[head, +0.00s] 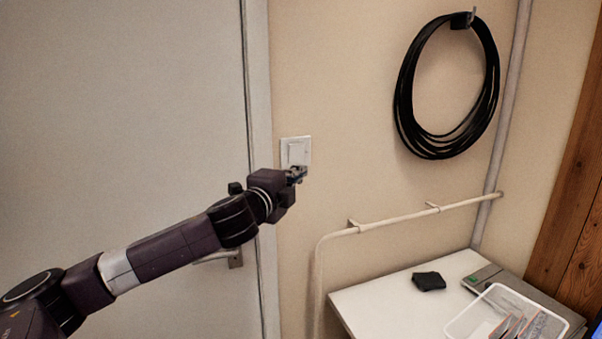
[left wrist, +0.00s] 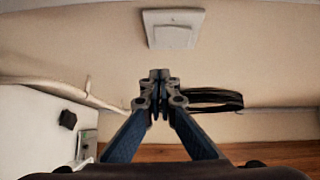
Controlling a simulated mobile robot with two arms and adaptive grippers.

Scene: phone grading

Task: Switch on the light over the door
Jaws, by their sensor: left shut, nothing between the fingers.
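A white light switch (head: 296,150) is on the beige wall just right of the door frame. It also shows at the top of the left wrist view (left wrist: 173,28). My left gripper (head: 299,172) is shut and empty, right at the lower edge of the switch in the head view. In the left wrist view its closed fingertips (left wrist: 160,75) point toward the wall, with the switch beyond them. Whether they touch the wall or switch I cannot tell. The grey door (head: 120,110) is shut at the left. The light over the door is out of view. My right gripper is not in view.
A pale pipe (head: 390,219) runs along the wall below the switch. A coiled black cable (head: 407,110) hangs on a hook. A white table (head: 375,300) at the lower right holds a black object (head: 429,281) and a clear tray (head: 463,326). The door handle (head: 235,258) is below my arm.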

